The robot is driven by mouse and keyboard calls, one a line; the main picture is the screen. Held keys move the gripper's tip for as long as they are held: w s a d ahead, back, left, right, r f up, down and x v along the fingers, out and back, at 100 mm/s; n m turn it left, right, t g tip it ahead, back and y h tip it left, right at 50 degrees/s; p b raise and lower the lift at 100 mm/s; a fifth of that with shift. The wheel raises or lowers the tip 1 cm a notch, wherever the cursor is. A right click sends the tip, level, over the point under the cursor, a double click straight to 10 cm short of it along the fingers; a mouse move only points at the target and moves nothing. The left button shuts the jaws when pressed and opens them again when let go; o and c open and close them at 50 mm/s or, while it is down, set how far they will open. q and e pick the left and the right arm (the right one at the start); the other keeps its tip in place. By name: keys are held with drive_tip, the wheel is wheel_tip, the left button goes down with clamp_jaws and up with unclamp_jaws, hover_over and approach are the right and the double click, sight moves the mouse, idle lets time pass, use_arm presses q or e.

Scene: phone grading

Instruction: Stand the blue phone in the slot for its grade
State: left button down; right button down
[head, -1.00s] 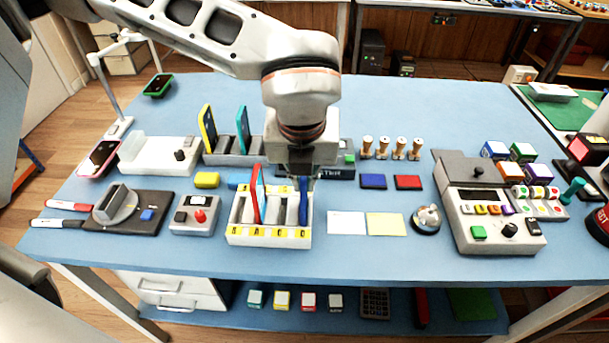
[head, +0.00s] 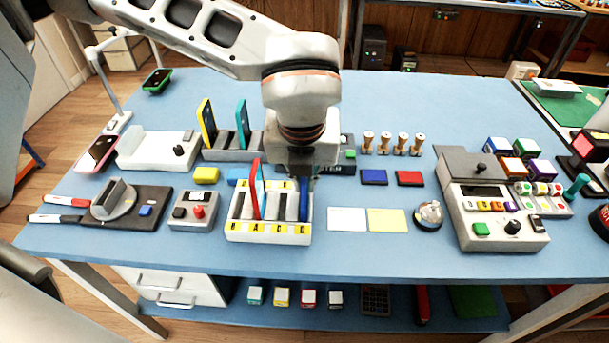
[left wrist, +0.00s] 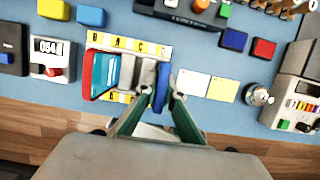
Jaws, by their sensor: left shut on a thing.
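The blue phone (head: 303,205) stands on edge, upright, in the rightmost slot of the white rack with yellow letter labels (head: 268,238). My left gripper (head: 304,180) is over the right end of the rack, shut on the top part of the phone. In the left wrist view the blue phone (left wrist: 161,88) is between the two fingertips (left wrist: 162,95). The gripper hides its upper end, and I cannot tell whether its lower edge rests on the slot floor. A red phone (head: 256,195) stands, leaning, in a left slot of the rack. My right gripper is not in view.
A grey stand (head: 228,155) with a yellow and a teal phone is behind the rack. A device with a red knob (head: 195,212) is close at left. White (head: 347,219) and yellow cards (head: 388,220) lie flat at right, near a bell (head: 429,214). The table front is clear.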

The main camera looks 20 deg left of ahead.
use_arm(q)
drive_tip(key=shift+r, duration=0.1)
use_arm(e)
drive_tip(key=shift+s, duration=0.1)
use_arm(q)
drive_tip(key=c, duration=2.1)
unclamp_jaws()
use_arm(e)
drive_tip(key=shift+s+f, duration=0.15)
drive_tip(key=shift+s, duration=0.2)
use_arm(q)
drive_tip(key=o, duration=0.3)
drive_tip(key=shift+o, duration=0.2)
